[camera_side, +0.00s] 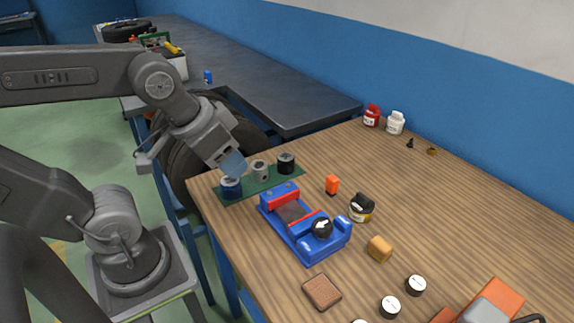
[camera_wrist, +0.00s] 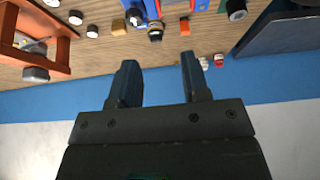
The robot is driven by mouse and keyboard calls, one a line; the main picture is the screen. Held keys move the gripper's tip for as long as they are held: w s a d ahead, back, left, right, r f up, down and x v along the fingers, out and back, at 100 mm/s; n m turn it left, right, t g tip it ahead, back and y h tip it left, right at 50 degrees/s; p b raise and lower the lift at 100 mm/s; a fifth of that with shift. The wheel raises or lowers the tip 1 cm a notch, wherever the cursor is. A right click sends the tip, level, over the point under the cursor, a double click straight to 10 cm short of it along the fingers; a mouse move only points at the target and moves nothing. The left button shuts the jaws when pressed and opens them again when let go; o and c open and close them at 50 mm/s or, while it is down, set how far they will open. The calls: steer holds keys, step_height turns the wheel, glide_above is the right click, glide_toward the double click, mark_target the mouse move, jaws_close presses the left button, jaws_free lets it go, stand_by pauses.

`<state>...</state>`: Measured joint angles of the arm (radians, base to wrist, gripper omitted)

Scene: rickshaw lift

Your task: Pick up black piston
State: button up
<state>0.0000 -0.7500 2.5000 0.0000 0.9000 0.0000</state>
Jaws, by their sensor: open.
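The black piston (camera_side: 286,163) stands upright at the far right end of the green mat (camera_side: 250,185) in the side view. A grey piston (camera_side: 260,170) stands beside it, and a dark blue piston (camera_side: 230,187) stands at the near left end. My gripper (camera_side: 234,164) is above the left end of the mat, close over the blue piston and left of the black one. In the wrist view its two fingers (camera_wrist: 157,62) are apart with nothing between them. A dark cylinder at the upper right edge of the wrist view looks like the black piston (camera_wrist: 236,9).
A blue vise-like fixture (camera_side: 303,238) lies in front of the mat. An orange block (camera_side: 332,185), a black-and-yellow jar (camera_side: 361,208) and a tan block (camera_side: 380,248) stand to its right. Red (camera_side: 372,115) and white (camera_side: 395,122) bottles stand by the wall. The table's right middle is clear.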

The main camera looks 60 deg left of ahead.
steer(key=o, duration=0.8)
steer(key=m+g, duration=0.6)
steer(key=m, duration=1)
glide_above(286, 157)
step_height(286, 157, down, 11)
steer(key=f, duration=0.5)
steer(key=w+f, duration=0.1)
steer(key=f, duration=0.2)
steer(key=shift+f, duration=0.3)
steer(key=shift+s+f, duration=0.25)
steer(key=shift+f, duration=1.1)
steer(key=shift+s+f, duration=0.2)
steer(key=shift+f, duration=1.1)
